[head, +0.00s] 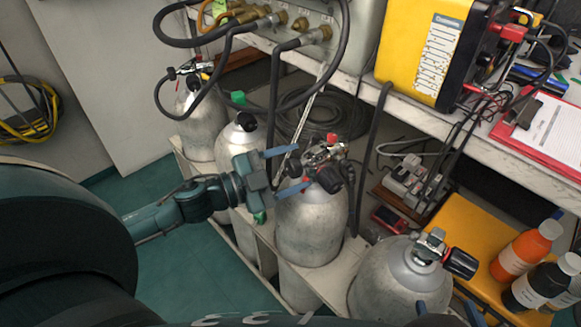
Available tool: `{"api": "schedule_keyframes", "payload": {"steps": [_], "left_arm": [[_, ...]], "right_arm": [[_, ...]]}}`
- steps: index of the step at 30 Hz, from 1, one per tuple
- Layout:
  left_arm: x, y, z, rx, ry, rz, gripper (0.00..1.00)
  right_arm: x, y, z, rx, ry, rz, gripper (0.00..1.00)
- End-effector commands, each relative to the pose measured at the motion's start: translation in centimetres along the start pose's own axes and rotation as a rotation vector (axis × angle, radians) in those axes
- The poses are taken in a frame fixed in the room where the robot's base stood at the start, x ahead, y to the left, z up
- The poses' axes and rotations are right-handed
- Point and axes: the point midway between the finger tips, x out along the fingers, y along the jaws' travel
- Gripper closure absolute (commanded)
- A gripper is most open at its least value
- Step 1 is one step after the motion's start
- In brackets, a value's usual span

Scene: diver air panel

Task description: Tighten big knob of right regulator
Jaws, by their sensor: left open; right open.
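A regulator (322,155) with metal fittings, red parts and a hose sits on top of a grey cylinder (312,225) near the middle. A black knob (329,180) shows at its front. My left gripper (303,167) comes in from the left with its blue fingers open, just left of the regulator. Nothing shows between its fingers, and I cannot tell whether a fingertip touches the regulator. My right gripper (446,309) is at the bottom edge, mostly cut off, with two blue fingertips apart. Another regulator (190,70) sits on the far-left cylinder (200,125).
A cylinder (385,280) at lower right carries a valve with a black knob (460,263). Orange (525,250) and dark bottles (540,285) stand beside it. The bench (470,135) with a yellow case (428,50) overhangs behind. Hoses (275,100) hang around the middle cylinders.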

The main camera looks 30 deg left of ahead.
Motion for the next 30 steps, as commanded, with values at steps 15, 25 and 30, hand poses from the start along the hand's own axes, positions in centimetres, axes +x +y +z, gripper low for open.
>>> {"api": "schedule_keyframes", "payload": {"steps": [15, 25, 30], "left_arm": [[0.0, 0.0, 0.0, 0.000, 0.000, 0.000, 0.76], [0.0, -0.3, -0.4, 0.102, -0.010, 0.008, 0.84], [0.0, -0.1, -0.3, 0.246, -0.022, 0.019, 0.84]], "right_arm": [[0.0, -0.1, 0.1, 0.005, -0.004, 0.000, 0.39], [-1.0, -0.1, -0.6, 0.044, -0.061, -0.003, 0.39], [-1.9, 0.6, -1.9, 0.084, -0.050, 0.015, 0.39]]}}
